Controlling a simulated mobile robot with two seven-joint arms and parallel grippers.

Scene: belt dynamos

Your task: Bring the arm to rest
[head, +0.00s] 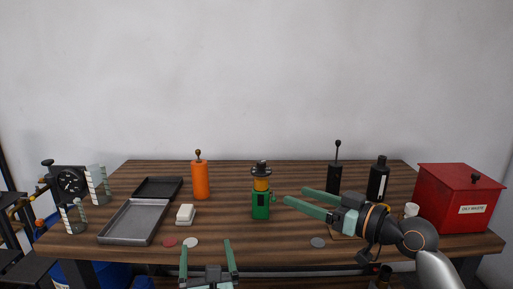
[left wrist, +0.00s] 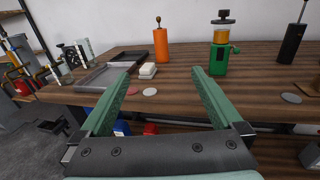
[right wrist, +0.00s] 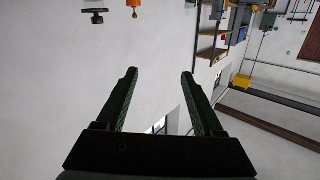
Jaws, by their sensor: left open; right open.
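My left gripper (head: 207,258) is at the front edge of the table, low in the head view. Its green fingers are spread and empty; they also show in the left wrist view (left wrist: 163,85). My right gripper (head: 300,199) reaches in from the right above the table, pointing left. A green and yellow device (head: 261,200) stands upright just left of the right fingertips; I see no clear contact.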

